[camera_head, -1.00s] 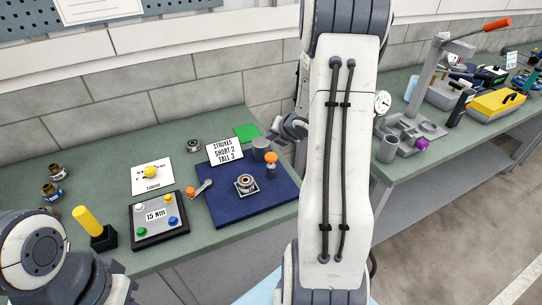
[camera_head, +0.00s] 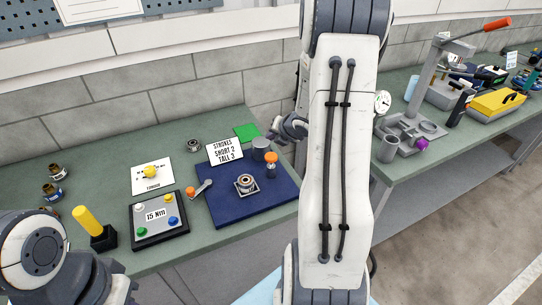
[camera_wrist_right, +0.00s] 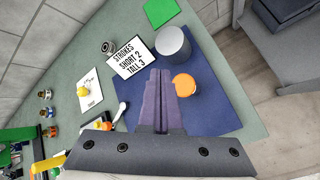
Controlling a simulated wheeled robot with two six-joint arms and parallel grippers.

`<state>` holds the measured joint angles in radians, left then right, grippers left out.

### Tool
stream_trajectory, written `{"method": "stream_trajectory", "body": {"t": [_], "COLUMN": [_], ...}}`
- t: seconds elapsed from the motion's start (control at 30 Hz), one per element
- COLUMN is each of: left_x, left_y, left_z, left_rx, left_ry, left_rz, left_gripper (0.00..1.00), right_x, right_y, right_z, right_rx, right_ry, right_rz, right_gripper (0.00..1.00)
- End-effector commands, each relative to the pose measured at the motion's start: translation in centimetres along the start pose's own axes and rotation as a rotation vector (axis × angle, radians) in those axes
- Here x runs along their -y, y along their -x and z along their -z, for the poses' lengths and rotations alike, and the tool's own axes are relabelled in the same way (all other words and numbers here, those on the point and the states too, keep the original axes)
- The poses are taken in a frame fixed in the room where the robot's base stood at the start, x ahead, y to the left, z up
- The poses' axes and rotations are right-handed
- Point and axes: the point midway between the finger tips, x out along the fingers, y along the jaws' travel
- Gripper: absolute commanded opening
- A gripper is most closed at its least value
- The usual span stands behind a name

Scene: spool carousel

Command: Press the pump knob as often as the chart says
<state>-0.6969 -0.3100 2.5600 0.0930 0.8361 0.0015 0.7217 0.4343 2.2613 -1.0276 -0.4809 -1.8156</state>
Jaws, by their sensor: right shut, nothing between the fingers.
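The chart (camera_head: 224,150) is a white card reading "STROKES SHORT 2 TALL 3". It also shows in the right wrist view (camera_wrist_right: 132,56). The orange pump knob (camera_head: 271,157) sits on a short stem at the back right of the dark blue mat (camera_head: 225,207). A grey cylinder (camera_head: 259,149) stands just behind it; I cannot tell whether it counts as short or tall. My right gripper (camera_wrist_right: 160,80) is shut and empty. In the right wrist view its fingers lie just left of the knob (camera_wrist_right: 185,85); contact is not clear. My left gripper is outside the views.
A metal ring part (camera_head: 245,185) sits on the mat, with an orange-ended lever (camera_head: 199,188) at its left edge. A "15 Nm" button panel (camera_head: 158,220) and yellow-handled holder (camera_head: 92,226) stand left. A green square (camera_head: 246,132) lies behind.

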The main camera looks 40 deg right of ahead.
Motion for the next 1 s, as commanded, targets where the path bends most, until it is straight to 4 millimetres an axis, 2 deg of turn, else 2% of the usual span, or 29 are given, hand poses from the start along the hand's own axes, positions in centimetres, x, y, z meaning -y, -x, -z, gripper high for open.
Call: {"method": "stream_trajectory", "body": {"t": [0.83, 0.93, 1.0], "left_x": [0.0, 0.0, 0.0], "left_y": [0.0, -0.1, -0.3], "left_z": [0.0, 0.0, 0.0], "left_rx": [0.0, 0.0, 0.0], "left_ry": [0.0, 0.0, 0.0], "left_rz": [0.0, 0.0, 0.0], "left_gripper": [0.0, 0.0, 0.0], "right_x": [-0.1, -1.1, -2.8], "right_y": [0.0, 0.0, 0.0], "right_z": [0.0, 0.5, 1.5], "right_rx": [0.0, -0.004, -0.011], "right_ry": [-0.002, -0.034, -0.097], "right_rz": [0.0, 0.01, 0.027], "right_gripper": [0.0, 0.0, 0.0]}}
